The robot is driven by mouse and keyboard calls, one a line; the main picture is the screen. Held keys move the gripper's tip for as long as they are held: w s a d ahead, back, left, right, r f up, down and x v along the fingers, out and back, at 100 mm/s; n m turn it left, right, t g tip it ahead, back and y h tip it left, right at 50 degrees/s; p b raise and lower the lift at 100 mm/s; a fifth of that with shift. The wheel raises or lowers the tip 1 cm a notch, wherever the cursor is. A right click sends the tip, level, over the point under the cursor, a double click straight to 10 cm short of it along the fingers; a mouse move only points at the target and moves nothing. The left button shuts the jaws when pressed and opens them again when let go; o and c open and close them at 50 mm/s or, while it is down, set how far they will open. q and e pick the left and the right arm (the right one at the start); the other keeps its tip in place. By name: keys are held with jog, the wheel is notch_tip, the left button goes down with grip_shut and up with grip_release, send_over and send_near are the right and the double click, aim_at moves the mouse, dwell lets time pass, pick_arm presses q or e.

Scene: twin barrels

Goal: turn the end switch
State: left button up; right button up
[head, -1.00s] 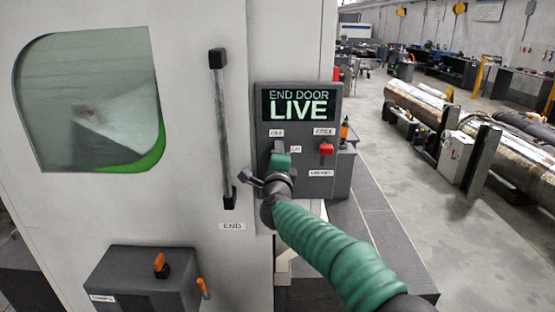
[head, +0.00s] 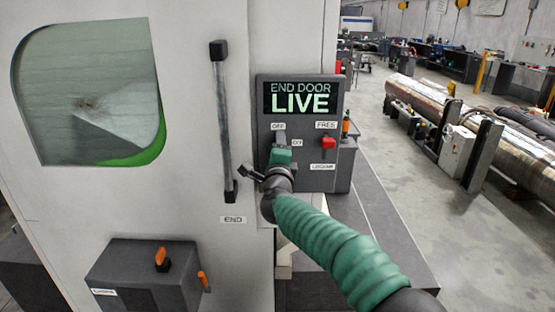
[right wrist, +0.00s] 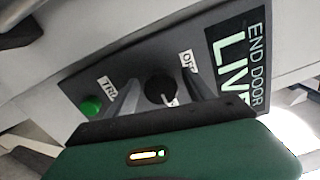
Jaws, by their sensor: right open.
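The grey end door panel (head: 335,150) carries a lit screen (head: 300,98) reading "END DOOR LIVE". In the right wrist view a round black switch knob (right wrist: 158,86) with a pale mark sits beside the "OFF" label. My right gripper (head: 281,138) is at the panel's left switch, below "OFF" and beside "ON", and hides the knob in the head view. In the right wrist view its open fingers (right wrist: 160,92) stand on either side of the knob. I cannot tell whether they touch it. My left gripper is not in view.
A red switch (head: 327,143) sits between the "FREE" and "LOCKED" labels. A green button (right wrist: 92,106) is by the knob. A tall door handle (head: 222,125) stands left of the panel. A dark box (head: 145,278) with orange levers is below.

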jog(key=s+b, duration=0.4)
jog(key=s, duration=1.2)
jog(key=shift+f, duration=0.4)
